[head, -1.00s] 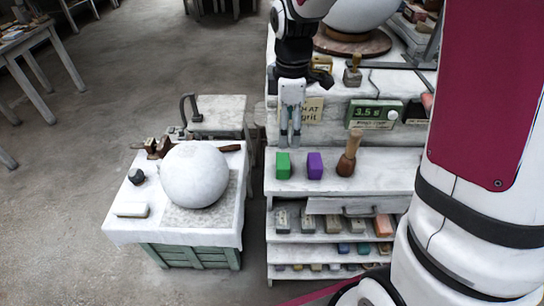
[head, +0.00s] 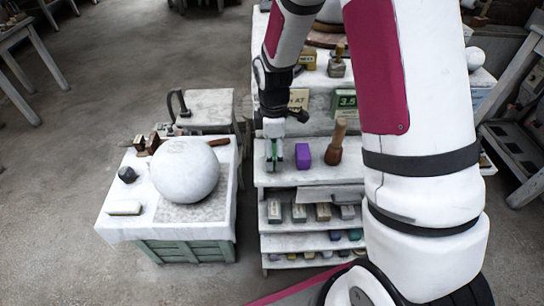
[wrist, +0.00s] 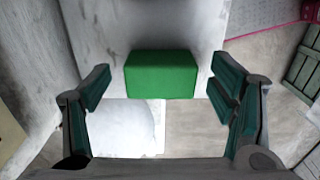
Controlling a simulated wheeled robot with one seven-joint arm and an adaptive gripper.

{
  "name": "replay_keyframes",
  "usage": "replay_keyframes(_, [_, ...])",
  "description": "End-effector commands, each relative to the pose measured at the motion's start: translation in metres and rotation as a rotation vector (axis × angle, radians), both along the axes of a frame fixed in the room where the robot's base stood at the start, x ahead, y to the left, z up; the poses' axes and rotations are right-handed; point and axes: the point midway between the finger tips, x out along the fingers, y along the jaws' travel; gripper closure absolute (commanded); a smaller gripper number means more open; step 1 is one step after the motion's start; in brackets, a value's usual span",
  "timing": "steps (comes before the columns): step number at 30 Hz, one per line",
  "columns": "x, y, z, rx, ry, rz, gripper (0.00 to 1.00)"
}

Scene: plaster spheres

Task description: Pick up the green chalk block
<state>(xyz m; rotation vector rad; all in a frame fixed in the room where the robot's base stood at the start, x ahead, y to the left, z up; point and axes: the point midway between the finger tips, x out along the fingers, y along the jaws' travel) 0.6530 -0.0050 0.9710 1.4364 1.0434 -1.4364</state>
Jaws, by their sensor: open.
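The green chalk block (wrist: 162,75) sits on the white shelf ledge (wrist: 150,25). In the wrist view it lies between my two fingers, with a gap on each side. My gripper (head: 274,155) is open and points down over the left end of the ledge in the head view. It also shows in the wrist view (wrist: 163,88), with a finger on either side of the block. In the head view my gripper hides most of the block.
A purple block (head: 303,155) stands just right of my gripper, with a wooden mallet (head: 336,142) beyond it. Lower shelves hold several blocks. A low table with a white sphere (head: 185,170) stands to the left.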

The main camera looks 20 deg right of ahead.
Motion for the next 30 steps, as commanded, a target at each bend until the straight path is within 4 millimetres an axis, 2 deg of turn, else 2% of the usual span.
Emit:
replay_keyframes(3, [-0.001,0.000,-0.014,0.001,0.002,-0.001,0.22])
replay_keyframes(6, [-0.001,0.000,-0.019,0.000,0.002,-0.001,0.22])
replay_keyframes(13, [0.000,0.000,-0.020,0.000,0.000,0.000,0.22])
replay_keyframes(18, [0.000,0.000,-0.020,0.000,0.000,0.000,0.61])
replay_keyframes(21, [0.000,0.000,-0.020,0.000,0.000,0.000,0.79])
replay_keyframes(30, [0.000,0.000,-0.019,0.000,0.000,0.000,0.79])
